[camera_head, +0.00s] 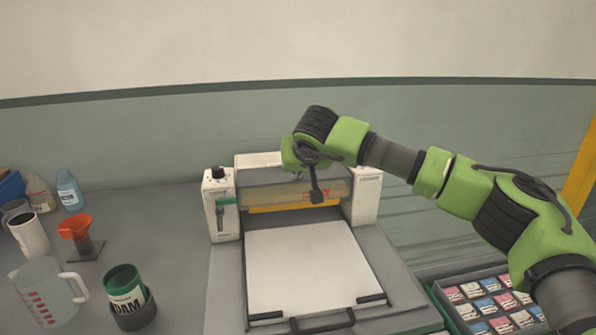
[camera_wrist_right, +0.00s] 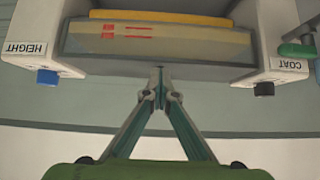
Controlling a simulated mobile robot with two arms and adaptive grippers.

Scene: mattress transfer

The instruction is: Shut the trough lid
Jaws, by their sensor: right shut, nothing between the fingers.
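The trough (camera_head: 270,194) is a long, tan, see-through box between the two white towers of a coating machine. In the right wrist view the trough (camera_wrist_right: 200,43) appears upside down, with red marks on its face. A pale panel (camera_head: 257,160) stands along its back edge in the head view; I cannot tell for sure whether it is the lid. My right gripper (camera_head: 317,196) is shut and empty, pointing down at the trough's right half. In the wrist view its closed tips (camera_wrist_right: 160,72) are close to the trough's edge; contact is unclear. My left gripper is out of view.
A white bed plate (camera_head: 305,265) with a black handle (camera_head: 322,322) lies before the trough. A sachet tray (camera_head: 490,300) sits right.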

